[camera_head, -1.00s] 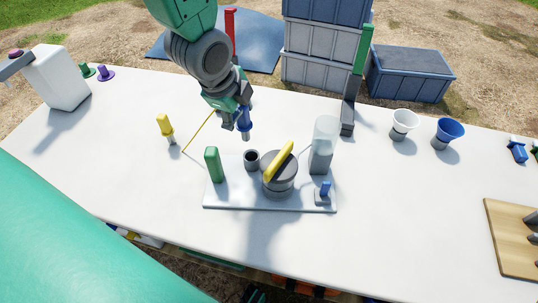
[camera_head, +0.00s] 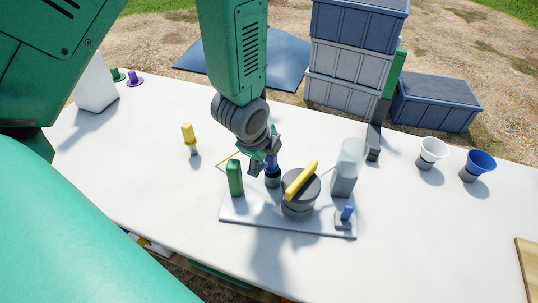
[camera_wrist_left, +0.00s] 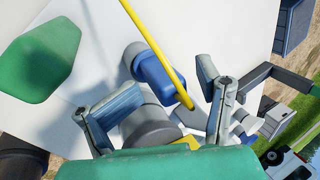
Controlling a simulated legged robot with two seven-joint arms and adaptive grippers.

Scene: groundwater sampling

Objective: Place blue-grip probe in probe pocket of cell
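The blue-grip probe (camera_head: 272,167) stands upright with its lower end in the dark round probe pocket (camera_head: 272,182) of the cell. The cell's white base plate (camera_head: 285,226) carries this pocket. My left gripper (camera_head: 264,167) is around the top of the probe. In the left wrist view its fingers (camera_wrist_left: 165,105) are spread, with the blue grip (camera_wrist_left: 155,68) beyond and between them, and gaps show beside it. A thin yellow line (camera_wrist_left: 157,45) runs to the grip's top. How deep the probe sits is hidden. My right gripper is out of view.
A green block (camera_head: 235,178) stands left of the pocket. A grey lidded chamber with a yellow handle (camera_head: 301,179) stands right of it, then a clear cylinder (camera_head: 350,160) and a small blue valve (camera_head: 347,213). A yellow-grip probe (camera_head: 189,138) stands left on the table.

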